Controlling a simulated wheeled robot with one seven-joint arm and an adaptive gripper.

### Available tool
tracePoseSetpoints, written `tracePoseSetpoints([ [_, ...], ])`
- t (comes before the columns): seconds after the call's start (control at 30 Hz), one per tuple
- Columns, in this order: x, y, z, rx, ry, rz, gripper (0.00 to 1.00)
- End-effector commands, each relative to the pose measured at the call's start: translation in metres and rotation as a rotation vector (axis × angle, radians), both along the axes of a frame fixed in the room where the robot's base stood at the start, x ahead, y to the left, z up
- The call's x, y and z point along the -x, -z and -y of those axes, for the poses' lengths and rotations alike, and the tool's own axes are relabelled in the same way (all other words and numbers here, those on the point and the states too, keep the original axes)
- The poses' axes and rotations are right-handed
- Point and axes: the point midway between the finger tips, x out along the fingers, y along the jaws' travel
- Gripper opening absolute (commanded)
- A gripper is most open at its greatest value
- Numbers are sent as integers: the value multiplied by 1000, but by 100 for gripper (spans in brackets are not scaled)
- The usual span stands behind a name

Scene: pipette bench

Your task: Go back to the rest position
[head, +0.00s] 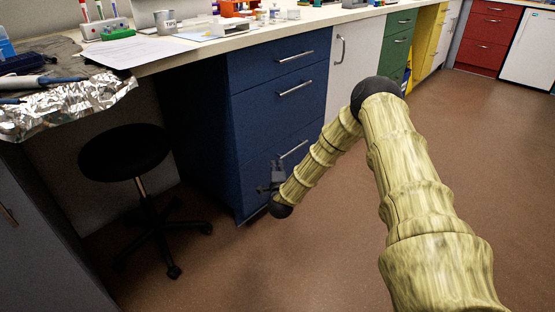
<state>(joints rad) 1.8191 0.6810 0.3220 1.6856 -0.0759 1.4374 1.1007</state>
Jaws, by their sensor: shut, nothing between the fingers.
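My gripper (274,177) shows small and dark at the end of my arm, in front of the lower part of the blue drawer cabinet (262,130). It is shut and empty, below the bench top. My arm bends at a dark elbow joint and slopes down to the left to the gripper. I cannot tell whether the gripper touches the lowest drawer front. The gripper's fine parts are small and blurred against the blue.
A black stool (125,153) stands to the left, under the bench. Crumpled foil (65,105), a pipette (60,80), papers (135,50) and a metal cup (166,22) are on the bench (245,37). Brown floor (490,150) is clear to the right. Red drawers (487,40) stand far back.

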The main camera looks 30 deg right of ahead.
Motion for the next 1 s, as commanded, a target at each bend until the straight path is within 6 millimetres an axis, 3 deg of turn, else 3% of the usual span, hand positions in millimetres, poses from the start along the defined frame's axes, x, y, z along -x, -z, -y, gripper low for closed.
tracePoseSetpoints([
  [0.1, 24, -1, -5, -2, 7, -4, 0],
  [0.3, 47, 0, -19, -1, 5, -3, 0],
  [0.77, 59, 5, -35, 6, -9, -22, 0],
  [0.87, 64, 19, -58, 28, -55, -92, 0],
  [1.0, 87, 56, -113, 97, -180, -279, 0],
])
